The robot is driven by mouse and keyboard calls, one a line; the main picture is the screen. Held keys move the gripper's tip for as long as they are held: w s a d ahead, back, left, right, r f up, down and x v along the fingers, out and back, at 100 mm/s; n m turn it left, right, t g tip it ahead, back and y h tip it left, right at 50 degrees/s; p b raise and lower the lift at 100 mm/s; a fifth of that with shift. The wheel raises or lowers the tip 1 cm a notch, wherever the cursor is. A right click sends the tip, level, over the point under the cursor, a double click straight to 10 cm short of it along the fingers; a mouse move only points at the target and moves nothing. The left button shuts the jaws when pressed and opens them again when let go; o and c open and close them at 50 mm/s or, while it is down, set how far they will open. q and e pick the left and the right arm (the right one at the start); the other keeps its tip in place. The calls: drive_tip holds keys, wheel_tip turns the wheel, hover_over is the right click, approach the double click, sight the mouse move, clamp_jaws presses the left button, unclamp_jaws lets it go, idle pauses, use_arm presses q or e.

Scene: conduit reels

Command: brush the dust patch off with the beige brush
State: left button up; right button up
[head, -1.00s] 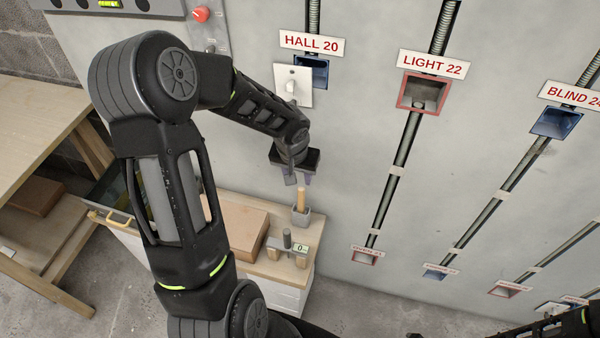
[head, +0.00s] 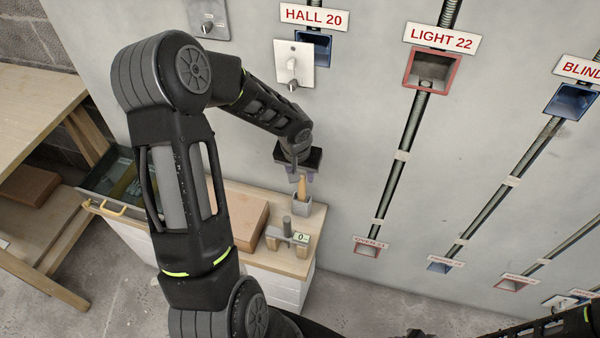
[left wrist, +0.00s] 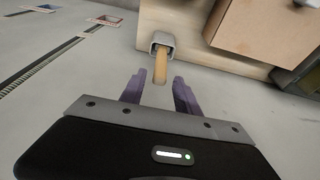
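The beige brush's handle (head: 302,188) stands upright in a small grey cup (head: 301,204) on the cabinet top. In the left wrist view the handle (left wrist: 160,66) rises from the cup (left wrist: 162,40); its bristles are hidden. My left gripper (head: 301,173) is over the handle top, fingers pointing down. In the left wrist view the purple fingers of my left gripper (left wrist: 158,90) are apart, one on each side of the handle, with gaps. A faint brownish smudge (head: 553,130), perhaps the dust patch, is on the wall below the right blue box. My right gripper is not visible.
A brown box (head: 240,222) and a grey-and-wood stand with a small display (head: 301,238) are beside the cup. A white switch plate (head: 294,64) is on the wall above my left gripper. Open wall boxes, including a red-rimmed one (head: 458,70), and conduits lie rightward.

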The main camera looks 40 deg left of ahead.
use_arm(q)
drive_tip(key=shift+w+f+b, duration=0.15)
drive_tip(key=shift+f+b, duration=0.15)
drive_tip(key=shift+f, duration=0.35)
drive_tip(key=shift+c, duration=0.6)
clamp_jaws()
drive_tip(key=shift+w+p+v, duration=0.25)
drive_tip(key=shift+p+v, duration=0.4)
drive_tip(key=shift+v, duration=0.35)
drive_tip(key=shift+a+r+p, duration=0.15)
drive_tip(key=shift+r+p, duration=2.2)
drive_tip(key=shift+r, duration=1.3)
